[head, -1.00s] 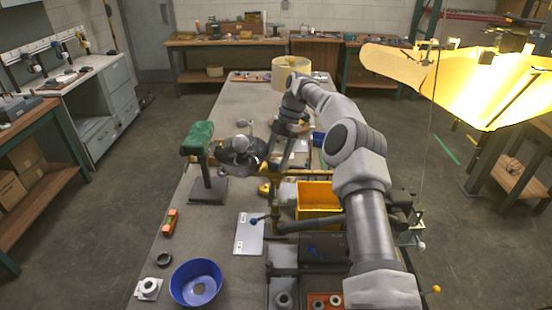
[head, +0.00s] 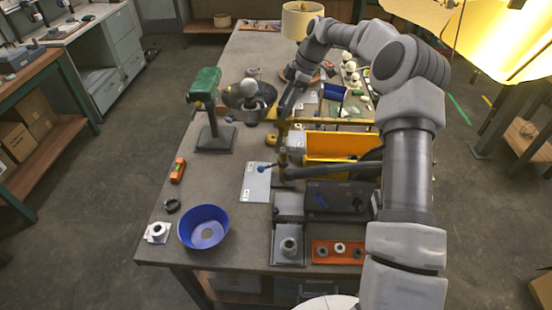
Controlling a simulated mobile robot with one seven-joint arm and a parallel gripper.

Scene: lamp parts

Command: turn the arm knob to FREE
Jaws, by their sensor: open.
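A brass post (head: 283,157) stands on the bench with a dark rod (head: 335,171) running right from it and a small blue ball (head: 261,168) at its left. A dark box (head: 330,203) in front carries a blue pointer (head: 321,201) and a black knob (head: 356,203); its lettering is too small to read. I cannot tell which of these is the arm knob or where it is set. My gripper (head: 284,113) points down close above the post, open; its fingertips are small and partly merge with the post, so contact cannot be told.
A yellow bin (head: 343,143) sits behind the rod. A blue bowl (head: 203,228), an orange level (head: 178,170) and a green-headed stand (head: 206,90) are to the left. An orange tray (head: 338,252) is at the front edge. A lit yellow shade (head: 500,40) hangs upper right.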

